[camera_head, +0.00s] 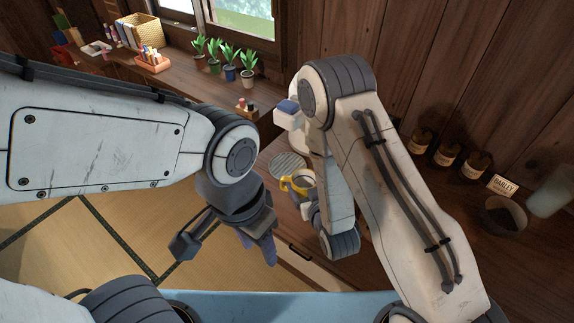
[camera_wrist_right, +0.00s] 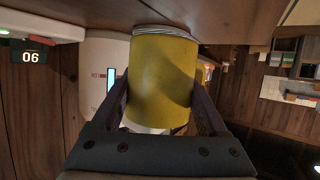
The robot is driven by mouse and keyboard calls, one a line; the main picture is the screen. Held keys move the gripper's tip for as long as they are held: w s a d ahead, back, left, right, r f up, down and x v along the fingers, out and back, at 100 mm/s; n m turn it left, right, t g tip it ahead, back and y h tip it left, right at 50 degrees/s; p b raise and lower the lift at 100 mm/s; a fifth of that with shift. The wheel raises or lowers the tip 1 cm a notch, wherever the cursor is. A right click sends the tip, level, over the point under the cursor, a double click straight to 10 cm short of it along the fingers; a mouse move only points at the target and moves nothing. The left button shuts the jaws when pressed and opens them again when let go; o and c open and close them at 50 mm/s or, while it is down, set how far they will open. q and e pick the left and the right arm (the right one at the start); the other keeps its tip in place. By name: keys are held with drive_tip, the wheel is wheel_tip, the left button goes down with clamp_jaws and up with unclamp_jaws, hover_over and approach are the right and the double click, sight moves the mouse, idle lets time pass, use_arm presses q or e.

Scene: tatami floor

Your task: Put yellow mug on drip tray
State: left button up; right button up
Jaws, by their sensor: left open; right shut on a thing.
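The yellow mug (camera_head: 299,184) is held by my right gripper (camera_head: 306,203) over the wooden counter. In the right wrist view the yellow mug (camera_wrist_right: 163,75) fills the space between the two fingers of my right gripper (camera_wrist_right: 161,92). The round grey drip tray (camera_head: 288,166) lies just behind the mug in the head view. A thin grey edge shows at the mug's upper end in the wrist view; I cannot tell whether it is the tray or whether they touch. My left gripper (camera_head: 260,246) is open and empty, hanging over the floor in front of the counter.
A white machine (camera_wrist_right: 105,70) with a display stands close beside the mug in the wrist view. Potted plants (camera_head: 230,68) line the window counter. Brown bottles (camera_head: 447,152), a barley sign (camera_head: 502,185) and a dark bowl (camera_head: 503,215) stand at right.

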drive_tip(key=shift+w+a+f+b, duration=0.1)
drive_tip(key=shift+w+f+b, duration=0.2)
drive_tip(key=shift+w+b, duration=0.25)
drive_tip(key=w+a+p, duration=0.1)
drive_tip(key=w, duration=0.3)
drive_tip(key=w+a+p, duration=0.1)
drive_tip(key=w, duration=0.3)
drive_tip(key=w+a+p, duration=0.1)
drive_tip(key=w, duration=0.3)
drive_tip(key=shift+w+a+r, duration=0.2)
drive_tip(key=shift+a+r, duration=0.15)
drive_tip(key=shift+r, duration=0.05)
drive_tip(key=shift+w+a, duration=0.2)
drive_tip(key=shift+w, duration=0.45)
drive_tip(key=shift+w+f+p, duration=0.2)
drive_tip(key=shift+f+p, duration=0.05)
drive_tip(key=shift+p, duration=0.1)
wheel_tip(320, 180, down, 3)
drive_tip(key=shift+p, duration=0.35)
use_arm(q)
wheel_tip(320, 180, up, 2)
use_arm(e)
drive_tip(key=shift+f, duration=0.1)
